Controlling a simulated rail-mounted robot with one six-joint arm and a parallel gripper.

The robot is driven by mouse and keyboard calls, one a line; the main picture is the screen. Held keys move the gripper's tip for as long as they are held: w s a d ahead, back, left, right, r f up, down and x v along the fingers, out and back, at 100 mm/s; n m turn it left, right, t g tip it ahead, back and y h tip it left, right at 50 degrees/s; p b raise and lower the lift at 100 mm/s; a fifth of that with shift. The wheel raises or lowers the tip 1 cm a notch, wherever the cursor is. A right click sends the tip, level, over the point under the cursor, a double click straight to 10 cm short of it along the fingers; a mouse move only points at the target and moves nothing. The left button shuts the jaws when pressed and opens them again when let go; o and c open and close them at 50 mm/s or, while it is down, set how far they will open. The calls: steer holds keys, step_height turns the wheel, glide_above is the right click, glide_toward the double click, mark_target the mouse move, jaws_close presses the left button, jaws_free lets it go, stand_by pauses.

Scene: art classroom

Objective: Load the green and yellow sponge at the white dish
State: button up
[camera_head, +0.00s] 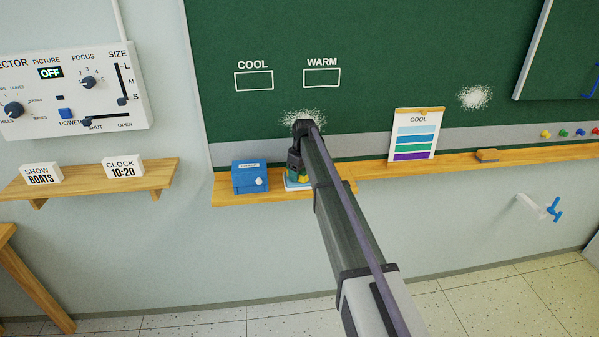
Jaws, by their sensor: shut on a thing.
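My gripper (297,172) points down at the wooden chalk ledge and is shut on the green and yellow sponge (303,180). Only a small yellow and green part of the sponge shows below the jaws; my arm hides much of the rest. The white dish (289,187) lies on the ledge directly under the gripper, with only its left and front edge showing. The sponge is at or just above the dish; I cannot tell whether they touch.
A blue box (250,177) with a white knob stands on the ledge (230,200) left of the dish. A COOL colour card (415,138) and a brown block (487,155) are farther right. The green chalkboard (400,60) rises behind, with white chalk smudges. A tap (540,208) is at right.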

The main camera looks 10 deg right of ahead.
step_height(320, 180, up, 7)
steer(key=p, duration=0.7)
